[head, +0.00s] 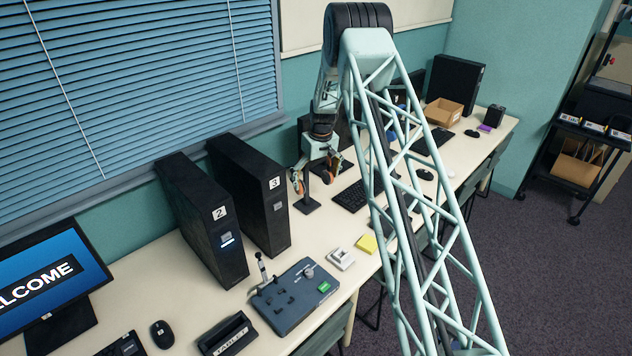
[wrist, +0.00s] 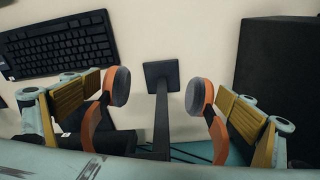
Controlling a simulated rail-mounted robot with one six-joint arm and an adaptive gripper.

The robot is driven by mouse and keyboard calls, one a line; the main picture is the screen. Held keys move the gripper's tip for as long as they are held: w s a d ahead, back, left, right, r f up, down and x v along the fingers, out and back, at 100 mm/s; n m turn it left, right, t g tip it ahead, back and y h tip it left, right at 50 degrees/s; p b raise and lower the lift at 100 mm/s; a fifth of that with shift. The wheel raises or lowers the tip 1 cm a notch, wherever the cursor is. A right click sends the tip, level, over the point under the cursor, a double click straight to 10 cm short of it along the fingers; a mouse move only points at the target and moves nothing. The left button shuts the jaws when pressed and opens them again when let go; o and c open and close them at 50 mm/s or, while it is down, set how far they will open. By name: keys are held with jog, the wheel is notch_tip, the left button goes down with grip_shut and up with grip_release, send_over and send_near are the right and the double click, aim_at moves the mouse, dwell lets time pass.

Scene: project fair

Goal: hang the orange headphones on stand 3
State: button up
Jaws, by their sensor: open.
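The orange headphones (wrist: 120,82) have dark ear pads and hang cups down in the wrist view, one cup on each side of the black stand (wrist: 161,76). Their band runs out of sight under my wrist, so I cannot tell whether it rests on the stand's top. My gripper (wrist: 163,96) is open, with a gold-padded finger outside each cup. In the head view my gripper (head: 313,168) is over the stand's base (head: 307,205), with the headphones (head: 297,181) at its fingers. The stand is just right of the computer tower labelled 3 (head: 250,195); no number shows on the stand itself.
Tower 2 (head: 205,220) stands left of tower 3. A black keyboard (head: 351,196) lies right of the stand. Nearer the front edge are a grey-blue board (head: 290,300) and a yellow pad (head: 367,243). A cardboard box (head: 443,112) is farther along the table.

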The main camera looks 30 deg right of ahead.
jog(key=shift+r, duration=0.1)
notch_tip(320, 180, up, 12)
jog(key=s, duration=0.1)
jog(key=shift+s, duration=0.35)
dwell(0.4)
jog(key=shift+d, duration=0.1)
dwell(0.5)
